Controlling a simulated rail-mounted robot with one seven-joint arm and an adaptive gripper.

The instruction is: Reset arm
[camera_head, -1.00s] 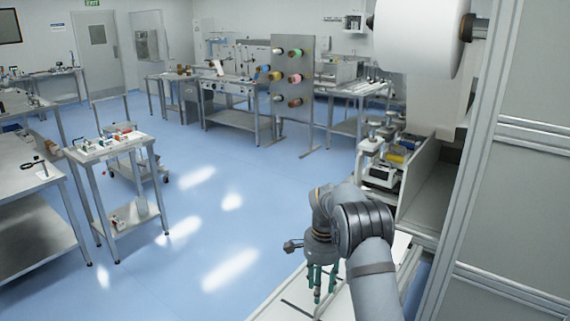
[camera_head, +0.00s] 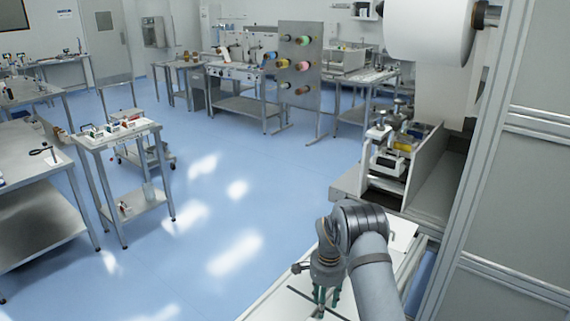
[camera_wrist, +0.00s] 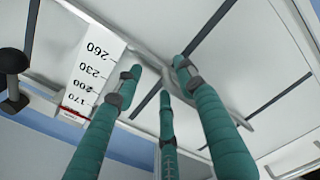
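My gripper (camera_head: 325,300) hangs from my arm, pointing down over a white work surface (camera_head: 272,306) in the lower middle of the head view. In the wrist view, three teal fingers of my gripper (camera_wrist: 160,76) are spread apart with nothing between them. A white scale strip (camera_wrist: 92,72) marked 260, 230, 200 and 170 lies beside the fingers. Dark lines (camera_wrist: 230,105) run across the pale surface beyond the fingertips. I cannot tell whether the fingertips touch the surface.
A large white roll (camera_head: 428,30) and a grey frame (camera_head: 535,190) stand close at the right. A small equipment bay (camera_head: 388,160) is behind my arm. A metal cart (camera_head: 120,138) and a bench (camera_head: 30,155) stand at the left. The blue floor between is clear.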

